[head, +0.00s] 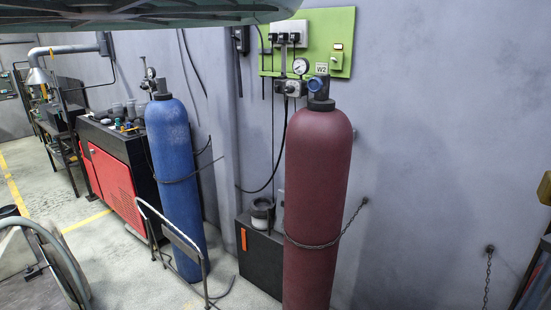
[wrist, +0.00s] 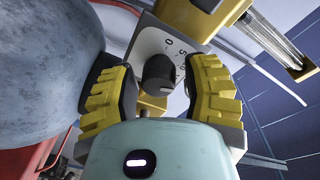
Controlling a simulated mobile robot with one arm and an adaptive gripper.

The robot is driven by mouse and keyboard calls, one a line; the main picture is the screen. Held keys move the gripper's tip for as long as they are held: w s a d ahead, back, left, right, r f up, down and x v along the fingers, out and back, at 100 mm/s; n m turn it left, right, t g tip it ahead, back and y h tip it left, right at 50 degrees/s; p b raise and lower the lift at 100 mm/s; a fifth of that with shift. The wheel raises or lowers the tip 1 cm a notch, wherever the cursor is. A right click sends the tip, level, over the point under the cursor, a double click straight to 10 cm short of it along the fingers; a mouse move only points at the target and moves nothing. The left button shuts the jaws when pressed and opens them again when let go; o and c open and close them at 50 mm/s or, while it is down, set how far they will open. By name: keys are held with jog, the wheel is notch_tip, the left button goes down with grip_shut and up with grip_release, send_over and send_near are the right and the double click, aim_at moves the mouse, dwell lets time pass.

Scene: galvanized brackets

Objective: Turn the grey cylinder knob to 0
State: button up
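A dark grey round knob (wrist: 158,73) shows in the middle of the wrist view, in front of a pale dial plate (wrist: 152,42). The plate carries a 0 above the knob and further marks down its right side. I cannot make out a pointer on the knob. My gripper (wrist: 161,82) has its two yellow ridged fingers apart, one on each side of the knob, with gaps between. A large mottled grey-blue rounded body, seemingly a cylinder (wrist: 45,50), fills the left of the wrist view. I cannot pick out the knob or my gripper in the head view.
Yellow housing (wrist: 205,15) sits above the dial, with a clear tube (wrist: 275,35) to its right. In the head view a chained dark red cylinder (head: 318,170) and a blue cylinder (head: 175,170) stand by the wall. A green panel (head: 340,25) is behind.

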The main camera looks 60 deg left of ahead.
grip_shut()
jog(key=shift+f+b, duration=0.15)
jog(key=shift+b, duration=0.3)
jog(key=shift+f+n+b, duration=0.2)
jog(key=shift+n+b, duration=0.2)
jog(key=shift+b, duration=0.65)
jog(key=n+b, duration=0.2)
jog(key=b, duration=0.3)
jog(key=shift+f, duration=0.15)
jog(key=n+t+b, duration=0.1)
jog(key=n+b, duration=0.5)
jog(key=b, duration=1)
jog(key=shift+s+y, duration=0.1)
jog(key=shift+y, duration=0.3)
jog(key=n+y+b, duration=0.1)
jog(key=n+b, duration=0.4)
jog(key=b, duration=0.4)
jog(key=shift+n, duration=0.3)
jog(key=n+b, duration=0.2)
jog(key=b, duration=0.1)
jog(key=shift+r+n+y, duration=0.3)
jog(key=shift+r, duration=0.05)
jog(key=shift+a+b, duration=0.1)
jog(key=shift+b, duration=0.2)
